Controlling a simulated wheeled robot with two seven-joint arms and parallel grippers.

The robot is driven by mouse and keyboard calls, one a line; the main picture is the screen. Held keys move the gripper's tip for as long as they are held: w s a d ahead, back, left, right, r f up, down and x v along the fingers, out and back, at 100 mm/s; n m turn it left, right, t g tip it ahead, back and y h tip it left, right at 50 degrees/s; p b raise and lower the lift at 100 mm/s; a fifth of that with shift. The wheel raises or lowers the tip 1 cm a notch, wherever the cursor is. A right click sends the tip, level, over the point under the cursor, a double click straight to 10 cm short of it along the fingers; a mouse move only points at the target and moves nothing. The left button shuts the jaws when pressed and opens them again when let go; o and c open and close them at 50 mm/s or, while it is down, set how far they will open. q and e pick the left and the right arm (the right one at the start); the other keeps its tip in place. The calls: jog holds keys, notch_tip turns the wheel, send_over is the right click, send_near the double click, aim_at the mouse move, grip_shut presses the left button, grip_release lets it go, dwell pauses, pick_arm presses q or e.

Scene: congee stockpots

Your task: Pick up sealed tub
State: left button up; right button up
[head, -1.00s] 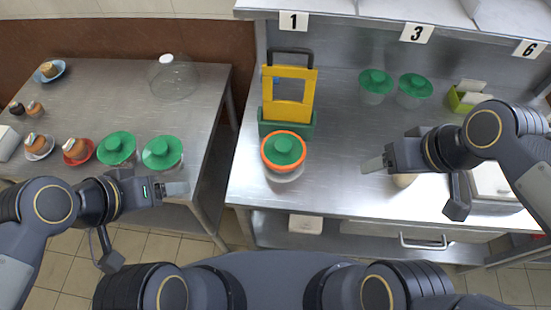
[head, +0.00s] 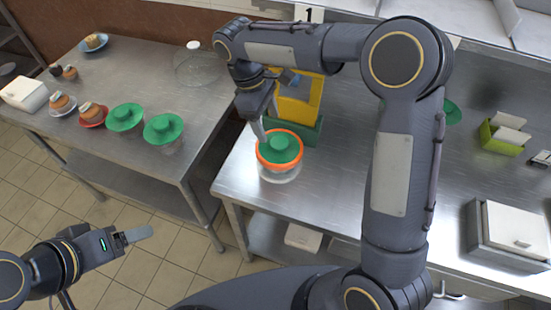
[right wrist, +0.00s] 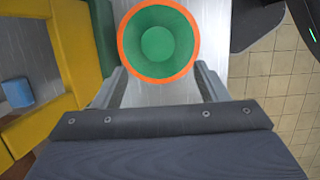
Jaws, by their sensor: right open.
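A clear tub with a green lid and an orange ring round its rim (head: 279,148) stands upright near the front left edge of the right-hand steel counter. It also shows in the right wrist view (right wrist: 158,42), top centre, just beyond the fingertips. My right gripper (head: 260,126) is beside the tub's back left rim, pointing down; in the wrist view its two fingers (right wrist: 162,84) are apart with nothing between them. My left gripper (head: 138,234) is over the floor at lower left, seen edge-on.
A yellow frame on a green base (head: 298,100) stands close behind the tub. A green caddy (head: 500,138) and a white-lidded box (head: 515,228) are at right.

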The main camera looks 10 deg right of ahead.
aim_at(279, 142)
jog(key=x, duration=0.6)
jog(key=shift+s+d+r+p, duration=0.1)
jog(key=shift+s+d+p, duration=0.15)
jog(key=shift+d, duration=0.2)
grip_shut()
jog(key=shift+w, duration=0.1)
